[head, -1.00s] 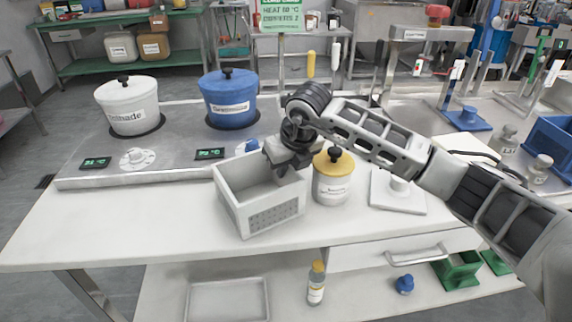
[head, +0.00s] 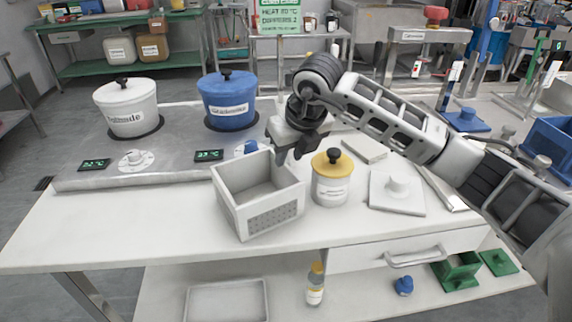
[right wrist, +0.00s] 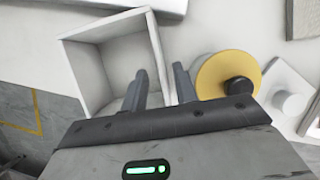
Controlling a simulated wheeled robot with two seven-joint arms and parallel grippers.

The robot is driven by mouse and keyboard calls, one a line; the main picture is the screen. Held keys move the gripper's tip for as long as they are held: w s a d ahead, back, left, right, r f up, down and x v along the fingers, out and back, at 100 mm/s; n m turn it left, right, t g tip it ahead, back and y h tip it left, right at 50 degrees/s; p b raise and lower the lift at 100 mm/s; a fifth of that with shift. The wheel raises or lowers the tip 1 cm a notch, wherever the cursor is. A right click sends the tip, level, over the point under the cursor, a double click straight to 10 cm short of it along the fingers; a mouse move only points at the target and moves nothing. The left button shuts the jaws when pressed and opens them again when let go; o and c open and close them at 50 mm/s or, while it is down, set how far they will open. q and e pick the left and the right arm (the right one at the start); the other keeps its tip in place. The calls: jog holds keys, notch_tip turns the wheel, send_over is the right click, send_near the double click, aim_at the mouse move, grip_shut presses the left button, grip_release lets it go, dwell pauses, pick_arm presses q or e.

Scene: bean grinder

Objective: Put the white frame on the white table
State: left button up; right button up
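The white frame (head: 230,204) is an open-topped, box-like bin with a perforated front side. It stands upright on the white table (head: 120,228), left of a yellow-lidded jar. In the right wrist view the white frame (right wrist: 82,80) shows at the upper left, its inside empty. My right gripper (head: 291,154) is open and empty just above the frame's back right corner. In the right wrist view, the fingers (right wrist: 160,88) are apart, with the frame's right wall between them but no visible grip. My left gripper is not in view.
The yellow-lidded jar (head: 331,188) stands close to the frame's right side. A white square plate with a knob (head: 397,195) lies further right. White and blue pots (head: 229,105) stand on the cooktop behind. The table's left front is clear.

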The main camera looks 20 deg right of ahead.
jog(key=v, duration=0.6)
jog(key=shift+r, duration=0.15)
jog(key=s+a+f+y, duration=0.1)
jog(key=a, duration=0.1)
jog(key=s+a+f+n+g+y, duration=0.1)
jog(key=a+f+y, duration=0.1)
jog(key=a, duration=0.1)
jog(key=s+a+f+n+y, duration=0.1)
jog(key=a, duration=0.2)
jog(key=shift+s+a+f+g, duration=0.15)
jog(key=shift+a+f+g, duration=0.1)
jog(key=shift+f+g, duration=0.15)
jog(key=s+a+r+m+y, duration=0.25)
jog(key=s+a+y, duration=0.25)
jog(key=a+y, duration=0.25)
jog(key=s+a+r+m+y, duration=0.2)
jog(key=s+a+m+y, duration=0.15)
jog(key=a+y, duration=0.4)
jog(key=d+f+m+t+h, duration=0.6)
jog(key=f+m+t+h, duration=0.1)
jog(key=m, duration=0.6)
jog(key=d+f+m+t+h, duration=0.6)
jog(key=f+m+t, duration=0.1)
jog(key=m, duration=0.6)
jog(key=s+d+f+m+g+h+p, duration=0.1)
jog(key=s+d+f+m+g+h, duration=0.1)
jog(key=s+f+m+g, duration=0.3)
jog(key=s+f+g+h, duration=0.1)
jog(key=s+f, duration=0.3)
jog(key=f, duration=0.3)
